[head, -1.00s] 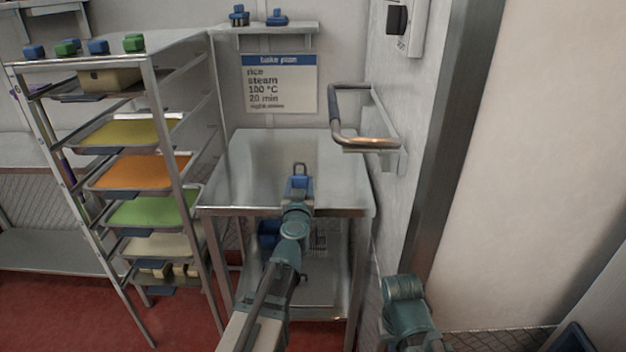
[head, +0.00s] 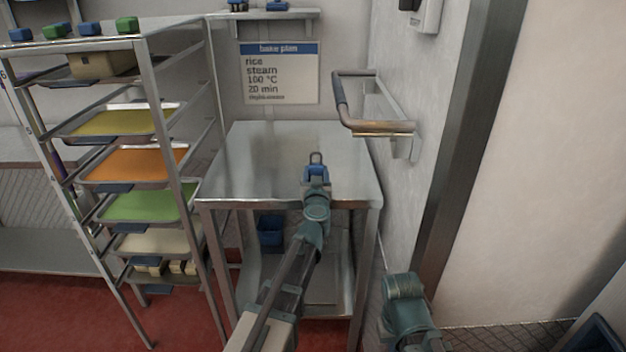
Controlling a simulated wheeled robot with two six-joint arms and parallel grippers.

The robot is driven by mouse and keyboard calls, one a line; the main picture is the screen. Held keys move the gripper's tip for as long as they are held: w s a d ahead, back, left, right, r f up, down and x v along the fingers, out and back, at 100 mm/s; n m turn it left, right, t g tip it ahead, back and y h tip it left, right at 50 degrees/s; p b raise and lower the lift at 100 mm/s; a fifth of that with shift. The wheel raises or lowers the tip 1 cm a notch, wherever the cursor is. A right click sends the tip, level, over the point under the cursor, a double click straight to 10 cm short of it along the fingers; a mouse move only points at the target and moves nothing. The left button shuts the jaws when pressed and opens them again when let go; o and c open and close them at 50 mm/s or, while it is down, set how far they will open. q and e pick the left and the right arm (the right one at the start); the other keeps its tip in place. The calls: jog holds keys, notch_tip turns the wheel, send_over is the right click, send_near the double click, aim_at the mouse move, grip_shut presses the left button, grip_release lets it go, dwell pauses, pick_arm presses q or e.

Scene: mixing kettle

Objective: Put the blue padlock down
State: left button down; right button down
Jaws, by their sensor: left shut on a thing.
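The blue padlock (head: 316,173) has a grey shackle pointing up and away. My left gripper (head: 316,184) is shut on it at the end of the left arm. In the head view the padlock shows against the steel table top (head: 260,160), over its front right part. I cannot tell whether it touches the table. The gripper's fingers are small and partly hidden by its own wrist. Part of my right arm shows at the lower right, but its fingertips cannot be made out.
A tray rack (head: 180,165) with coloured trays stands left of the table. A wall rail (head: 380,127) juts out at the table's right. A blue bin (head: 270,232) is on the lower shelf. A bake plan sign (head: 280,75) hangs behind. Most of the table top is bare.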

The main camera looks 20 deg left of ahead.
pick_arm(q)
jog(key=shift+d+r, duration=0.1)
jog(key=shift+f, duration=0.2)
jog(key=shift+c, duration=1)
grip_release()
jog(key=shift+r, duration=0.1)
jog(key=shift+s+r, duration=0.1)
jog(key=shift+r, duration=0.05)
jog(key=v, duration=1.1)
jog(key=shift+s, duration=0.4)
jog(key=shift+d, duration=0.15)
